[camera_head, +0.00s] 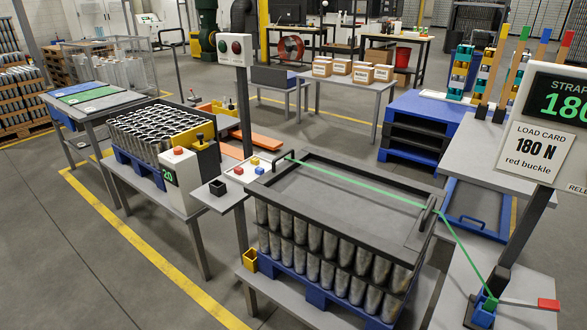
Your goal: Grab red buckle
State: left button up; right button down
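A load card (536,155) at the right reads "180 N red buckle". No part that I can name for sure as the red buckle shows. A small red piece (548,304) sits at the end of a grey bar on the strap device (487,308) at the lower right; I cannot tell whether it is a buckle. A green strap (352,184) runs over the framed lid (335,158) on the stacked cans (325,240) and down to this device. Neither of my grippers is in view.
A display (562,100) stands above the load card. A crate of cans (160,130) is at the left. Floor is clear at the lower left.

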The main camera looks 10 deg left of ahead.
aim_at(240, 171)
jog(key=i+j+z, duration=0.2)
jog(key=j+z, duration=0.15)
jog(key=z, duration=0.15)
jog(key=i+j+z, duration=0.1)
jog(key=j+z, duration=0.4)
jog(key=i+j+z, duration=0.1)
jog(key=j+z, duration=0.35)
jog(key=j, duration=0.5)
jog(key=j+z, duration=0.2)
jog(key=j, duration=0.85)
jog(key=k+j, duration=0.1)
jog(key=j, duration=1.85)
jog(key=k, duration=0.05)
